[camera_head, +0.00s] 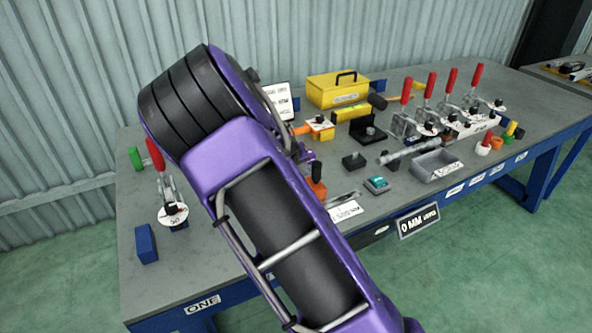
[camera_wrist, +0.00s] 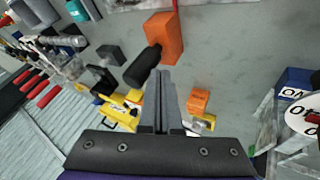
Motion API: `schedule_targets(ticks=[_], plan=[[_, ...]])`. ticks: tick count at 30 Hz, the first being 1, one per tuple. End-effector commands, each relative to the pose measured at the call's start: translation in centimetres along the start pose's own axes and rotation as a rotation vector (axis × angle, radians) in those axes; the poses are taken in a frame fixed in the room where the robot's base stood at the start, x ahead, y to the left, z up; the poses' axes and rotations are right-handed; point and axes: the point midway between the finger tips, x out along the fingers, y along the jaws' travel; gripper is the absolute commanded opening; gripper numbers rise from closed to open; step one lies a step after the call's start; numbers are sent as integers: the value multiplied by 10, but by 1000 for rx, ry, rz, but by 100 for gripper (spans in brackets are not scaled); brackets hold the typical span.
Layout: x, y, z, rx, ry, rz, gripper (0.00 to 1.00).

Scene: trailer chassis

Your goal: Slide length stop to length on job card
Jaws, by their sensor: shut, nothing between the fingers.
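My gripper (camera_wrist: 160,76) is shut and empty in the wrist view; my arm hides it in the head view. Just left of its fingertips is a black cylindrical grip beside an orange block (camera_wrist: 165,38); contact cannot be told. The orange block also shows beside my arm in the head view (camera_head: 317,188). A smaller orange piece (camera_wrist: 199,100) lies right of the fingers. I cannot tell which piece is the length stop. A white card with unreadable print (camera_head: 280,98) stands behind my arm, and another printed label (camera_head: 346,211) lies near the bench front.
The bench (camera_head: 190,262) holds a yellow toolbox (camera_head: 338,90), a grey tray (camera_head: 436,165), several red-handled clamps (camera_head: 428,92) and a teal device (camera_head: 377,184). A sign with "0 MM" (camera_head: 418,222) hangs at the front edge. The bench's front left is mostly clear.

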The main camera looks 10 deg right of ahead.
Motion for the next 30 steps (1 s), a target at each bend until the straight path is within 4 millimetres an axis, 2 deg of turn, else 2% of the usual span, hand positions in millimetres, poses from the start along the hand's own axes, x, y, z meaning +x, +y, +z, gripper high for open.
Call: schedule_targets(ticks=[11,21,30], plan=[[2,3,0,1,0,0,0],[29,45,-7,3,-1,1,0],[31,53,-8,0,1,4,0]])
